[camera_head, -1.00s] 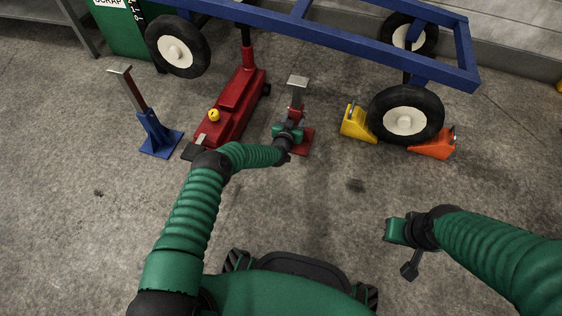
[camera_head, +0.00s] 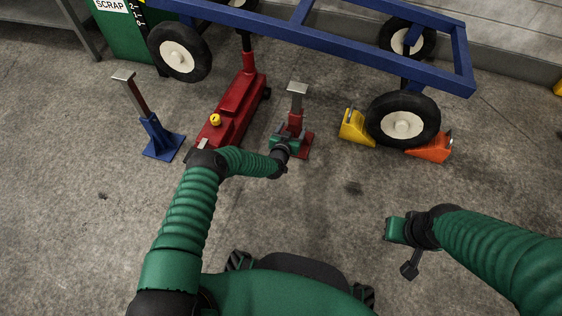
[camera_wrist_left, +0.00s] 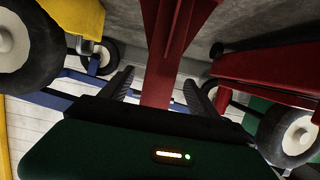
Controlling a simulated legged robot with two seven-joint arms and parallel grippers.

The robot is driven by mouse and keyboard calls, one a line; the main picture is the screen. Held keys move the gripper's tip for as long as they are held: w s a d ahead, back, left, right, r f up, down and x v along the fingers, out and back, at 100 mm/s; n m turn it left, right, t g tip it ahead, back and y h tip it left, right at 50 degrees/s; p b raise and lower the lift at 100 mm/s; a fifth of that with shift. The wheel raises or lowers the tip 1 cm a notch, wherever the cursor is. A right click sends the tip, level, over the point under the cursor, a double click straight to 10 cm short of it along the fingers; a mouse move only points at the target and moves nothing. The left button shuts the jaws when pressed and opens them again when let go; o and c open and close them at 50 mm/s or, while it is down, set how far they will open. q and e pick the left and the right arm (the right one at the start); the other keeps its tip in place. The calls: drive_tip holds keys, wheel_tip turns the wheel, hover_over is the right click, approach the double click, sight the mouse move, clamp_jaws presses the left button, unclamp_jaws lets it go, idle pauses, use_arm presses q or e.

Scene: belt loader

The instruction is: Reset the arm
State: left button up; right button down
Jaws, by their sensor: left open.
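My left arm reaches forward in the head view, with its left gripper (camera_head: 288,139) at the red jack stand (camera_head: 296,118). The stand is upright, with a grey flat top and a red base on the floor. In the left wrist view the two dark ridged fingers of the left gripper (camera_wrist_left: 160,95) are apart, with the red post of the stand (camera_wrist_left: 172,40) between or just beyond them. I cannot tell whether they touch it. My right gripper (camera_head: 397,230) hangs over bare floor at the right; its fingers are not clear.
A red floor jack (camera_head: 233,108) lies left of the red stand, and a blue jack stand (camera_head: 158,135) stands farther left. A blue wheeled frame (camera_head: 330,40) spans the back. Yellow (camera_head: 355,127) and orange (camera_head: 432,148) chocks flank one wheel. Floor nearer me is clear.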

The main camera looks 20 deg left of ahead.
use_arm(q)
drive_tip(key=r+p+v, duration=0.1)
drive_tip(key=p+v, duration=0.7)
drive_tip(key=v, duration=0.5)
drive_tip(key=s+d+r+m+g+h+p, duration=0.1)
drive_tip(key=s+r+g+p, duration=0.15)
drive_tip(key=r, duration=0.65)
drive_tip(key=s+d+r+m+g+h+p, duration=0.15)
drive_tip(key=r+g, duration=0.25)
drive_tip(key=r, duration=0.5)
drive_tip(key=s+a+r+n+g+y+p, duration=0.1)
drive_tip(key=s+a+r+g+y+p, duration=0.15)
drive_tip(key=s+r, duration=0.85)
drive_tip(key=s+a+r+n+g+y+p, duration=0.1)
drive_tip(key=s+a+r+n+g+p, duration=0.2)
drive_tip(key=s+r, duration=0.8)
wheel_tip(320, 180, up, 33)
drive_tip(key=s+m+p, duration=0.1)
drive_tip(key=s+p, duration=0.2)
drive_tip(key=p, duration=3.3)
drive_tip(key=shift+f+p, duration=0.2)
drive_tip(key=shift+p, duration=0.1)
drive_tip(key=shift+a+f, duration=0.15)
drive_tip(key=shift+f, duration=0.1)
drive_tip(key=shift+c, duration=0.4)
